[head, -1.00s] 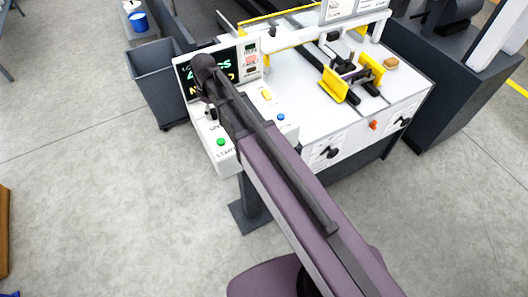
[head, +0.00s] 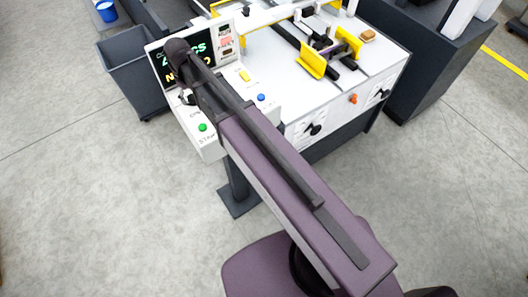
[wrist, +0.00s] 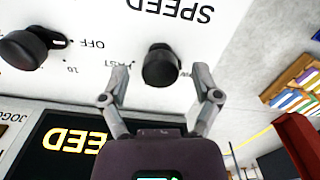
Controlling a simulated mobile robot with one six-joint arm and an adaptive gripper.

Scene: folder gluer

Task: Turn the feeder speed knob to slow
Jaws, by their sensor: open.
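In the wrist view a black round knob (wrist: 160,66) sits on a white panel (wrist: 110,25), with an upside-down "SPEED" label above it. The partly covered word "FAST" is at its left. The fingers of my gripper (wrist: 160,72) are open, one on each side of the knob. I cannot tell whether either finger touches it, or where the knob points. In the head view my arm reaches over the control panel (head: 215,146) and hides the knob and most of the gripper.
A second black knob (wrist: 28,48) with "OFF" beside it is left of the gripper. A dark screen (wrist: 60,145) with lit letters lies below. The head view shows a green button (head: 203,127), a blue button (head: 261,97) and a grey bin (head: 130,68).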

